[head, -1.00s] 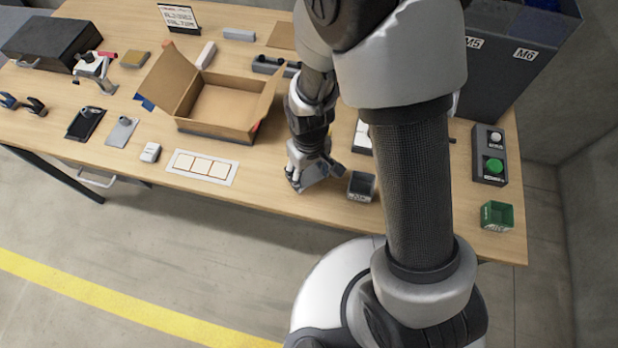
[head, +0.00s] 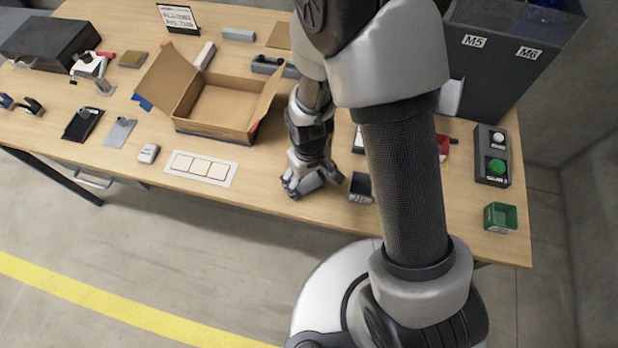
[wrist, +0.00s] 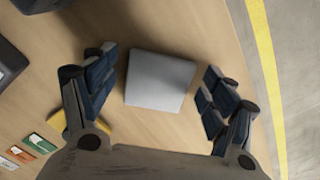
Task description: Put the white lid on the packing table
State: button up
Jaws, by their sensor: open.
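A pale, flat, square piece (wrist: 160,80) that looks like the white lid lies between my fingers in the wrist view, greyish in this light. My gripper (wrist: 160,92) is open, with one dark finger on each side of the piece and a gap visible on both sides. In the head view my gripper (head: 306,188) points down, low over the front part of the packing table (head: 265,195). There the piece is mostly hidden by the fingers. I cannot tell the exact height of the fingers above the wood.
A white card with square outlines (head: 200,169) lies to the left. The table's front edge is near.

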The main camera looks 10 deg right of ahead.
jog(key=shift+r, duration=0.1)
notch_tip(320, 180, up, 12)
jog(key=p, duration=0.4)
jog(key=shift+r, duration=0.15)
notch_tip(320, 180, up, 7)
jog(key=m+t, duration=0.1)
send_over(309, 183)
jog(key=d, duration=0.2)
jog(key=s+d+r+m+t, duration=0.1)
jog(key=s+d+r+m, duration=0.1)
jog(key=s+d+r, duration=0.2)
jog(key=s+d+r+m+t, duration=0.2)
jog(key=s+d+r, duration=0.2)
jog(key=s+r, duration=0.4)
notch_tip(309, 183, up, 4)
jog(key=shift+s+r+t, duration=0.1)
jog(key=shift+s+t, duration=0.15)
jog(key=shift+t, duration=0.05)
